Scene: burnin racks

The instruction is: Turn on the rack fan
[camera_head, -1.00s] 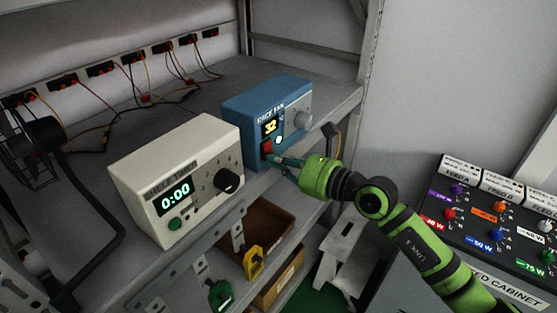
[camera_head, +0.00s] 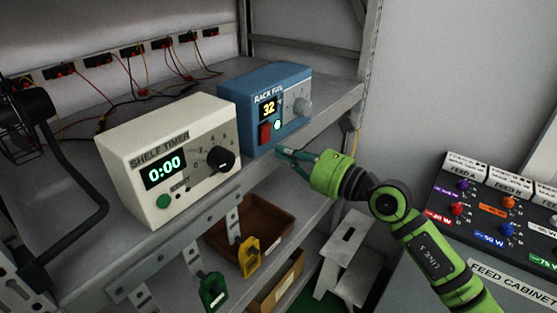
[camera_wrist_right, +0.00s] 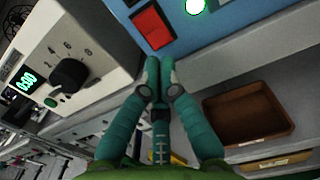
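The blue rack fan unit (camera_head: 290,82) stands on the shelf, with a display reading 32, a grey knob (camera_head: 302,107) and a red switch (camera_head: 265,133). A round green-white light (camera_head: 278,125) on its front is lit. In the right wrist view the red switch (camera_wrist_right: 153,27) and the lit light (camera_wrist_right: 195,5) show just beyond the fingertips. My right gripper (camera_head: 279,152) is shut and empty, its tips in front of and below the switch, apart from it. In the right wrist view its fingertips (camera_wrist_right: 158,72) meet. My left gripper is not in view.
A cream shelf timer (camera_head: 203,120) reading 0:00 stands left of the rack fan. Below are a brown bin (camera_head: 283,222) and yellow (camera_head: 250,255) and green (camera_head: 213,290) tags. A feed cabinet panel (camera_head: 480,245) is at right, a grey step stool (camera_head: 345,255) lower down.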

